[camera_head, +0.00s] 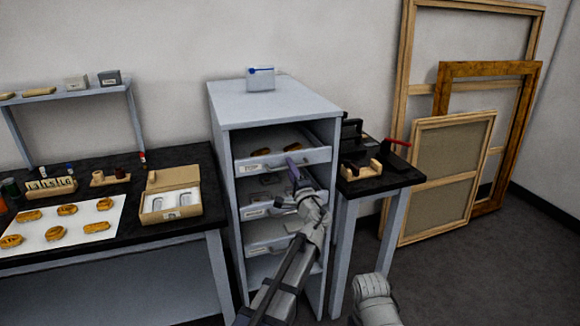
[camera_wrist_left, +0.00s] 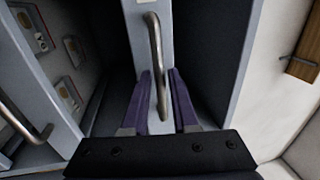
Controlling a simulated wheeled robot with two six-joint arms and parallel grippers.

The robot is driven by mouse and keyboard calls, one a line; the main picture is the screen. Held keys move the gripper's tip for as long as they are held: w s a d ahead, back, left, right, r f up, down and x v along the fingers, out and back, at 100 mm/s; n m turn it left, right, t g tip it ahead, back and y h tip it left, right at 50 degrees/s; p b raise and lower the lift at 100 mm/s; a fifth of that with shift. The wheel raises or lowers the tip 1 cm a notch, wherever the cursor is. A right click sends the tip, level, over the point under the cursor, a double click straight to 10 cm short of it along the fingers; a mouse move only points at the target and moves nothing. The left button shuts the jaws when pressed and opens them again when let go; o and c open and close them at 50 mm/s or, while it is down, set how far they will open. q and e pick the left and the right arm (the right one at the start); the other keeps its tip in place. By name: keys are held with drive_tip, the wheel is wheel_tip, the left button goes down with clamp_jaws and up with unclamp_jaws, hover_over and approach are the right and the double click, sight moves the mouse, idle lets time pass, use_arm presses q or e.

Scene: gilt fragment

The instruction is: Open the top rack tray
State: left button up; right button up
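The grey rack (camera_head: 275,108) stands in the middle of the head view with several trays stacked in its open front. The top rack tray (camera_head: 248,163) holds small brown-gold pieces and has a pale front panel with a metal bar handle. In the left wrist view this handle (camera_wrist_left: 155,45) runs down between the two purple fingers. My left gripper (camera_head: 292,172) is at the front of the top tray. It shows in the left wrist view (camera_wrist_left: 160,100) with its fingers apart on either side of the handle, with gaps visible. My right gripper is not in view.
A black-topped table (camera_head: 215,212) with an open cardboard box (camera_head: 172,178) and gilt pieces on a white sheet (camera_head: 85,243) stands left. A small dark table (camera_head: 400,178) with tools adjoins the rack's right side. Wooden frames (camera_head: 450,180) lean on the wall. Lower tray handles stick out.

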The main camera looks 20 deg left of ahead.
use_arm(q)
drive_tip(key=shift+w+a, duration=0.2)
drive_tip(key=shift+w, duration=0.1)
drive_tip(key=shift+c, duration=0.3)
clamp_jaws()
idle(0.9)
